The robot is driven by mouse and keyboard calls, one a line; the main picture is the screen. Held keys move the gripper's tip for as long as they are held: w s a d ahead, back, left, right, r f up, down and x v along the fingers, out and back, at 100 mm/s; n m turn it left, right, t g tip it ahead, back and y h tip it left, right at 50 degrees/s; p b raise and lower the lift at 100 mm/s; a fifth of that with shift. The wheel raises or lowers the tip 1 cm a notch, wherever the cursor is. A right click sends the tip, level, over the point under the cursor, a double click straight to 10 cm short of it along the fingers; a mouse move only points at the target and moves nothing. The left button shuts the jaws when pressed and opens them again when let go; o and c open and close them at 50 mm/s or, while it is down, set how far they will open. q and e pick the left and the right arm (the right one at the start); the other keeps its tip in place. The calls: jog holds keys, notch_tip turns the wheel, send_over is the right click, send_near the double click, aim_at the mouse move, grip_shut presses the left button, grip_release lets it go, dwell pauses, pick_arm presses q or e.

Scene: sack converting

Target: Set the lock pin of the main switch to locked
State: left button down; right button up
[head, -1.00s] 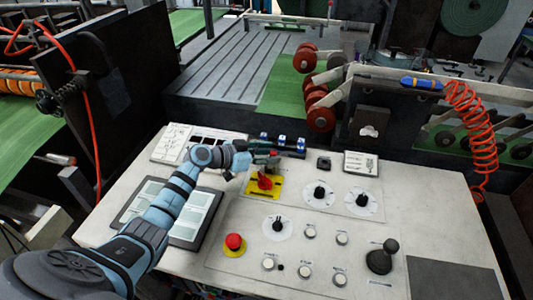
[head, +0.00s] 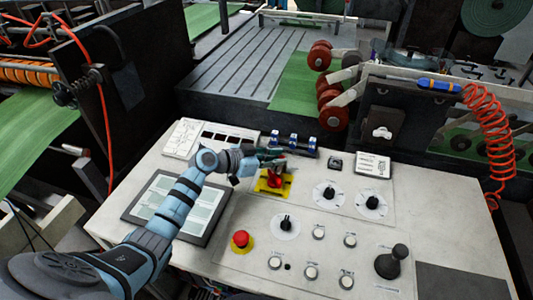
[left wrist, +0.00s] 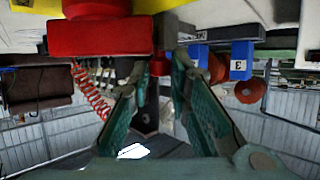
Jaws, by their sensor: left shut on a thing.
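The main switch, a red rotary handle (head: 275,181) on a yellow plate (head: 262,189), sits on the pale control panel. My left gripper (head: 276,159) reaches in from the left and is just behind the handle, close to the panel. In the left wrist view the red handle (left wrist: 100,38) fills the upper left, beside the fingers. The left fingers (left wrist: 160,72) are closed in on a small reddish part (left wrist: 159,63), which appears to be the lock pin. The fingers cover most of it, so its setting is unclear. My right gripper is out of view.
A row of blue-and-white switches (head: 294,142) stands just behind the left gripper. A red emergency button (head: 241,239), black knobs (head: 325,194) and a joystick (head: 393,261) stand on the panel. A framed sheet (head: 180,207) lies under my left arm.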

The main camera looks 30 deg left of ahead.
pick_arm(q)
jog(key=c, duration=1.7)
grip_release()
jog(key=shift+s+f, duration=0.15)
jog(key=shift+o, duration=0.9)
jog(key=shift+s, duration=0.1)
jog(key=v, duration=1.2)
